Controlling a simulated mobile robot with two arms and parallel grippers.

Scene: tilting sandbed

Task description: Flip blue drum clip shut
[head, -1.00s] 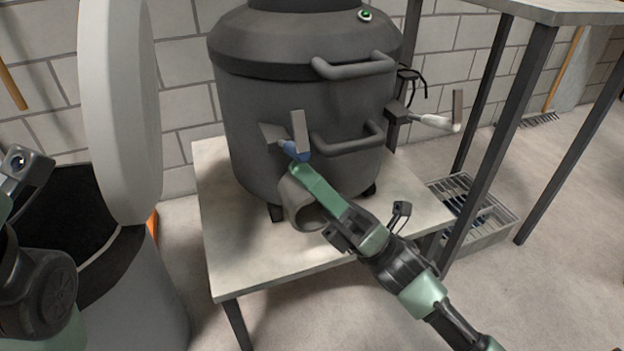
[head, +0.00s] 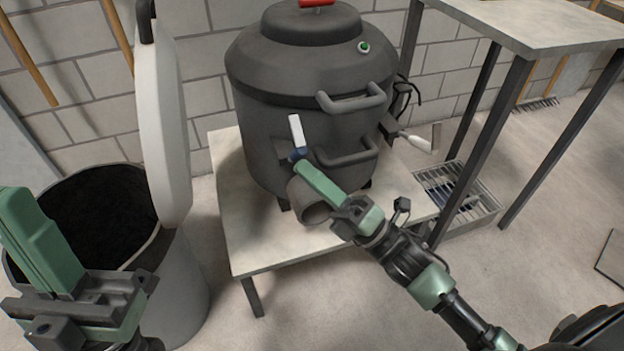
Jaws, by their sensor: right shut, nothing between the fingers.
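The blue drum clip (head: 297,154) is on the front left side of the dark grey drum (head: 262,125). A pale upright plate (head: 296,130) stands at its end, and part of the clip is hidden behind my gripper. My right gripper (head: 304,168) is shut and empty, its green fingertips right at the blue clip. I cannot tell whether they touch it. My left gripper (head: 38,235) is at the lower left, over the front of an open bin and far from the drum. Its finger gap does not show clearly.
A second clip with a white handle (head: 414,142) sticks out from the drum's right side. A grey pipe outlet (head: 312,207) projects below the blue clip. The drum stands on a low table (head: 262,248). An open bin (head: 178,290) with a raised lid (head: 165,115) is left.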

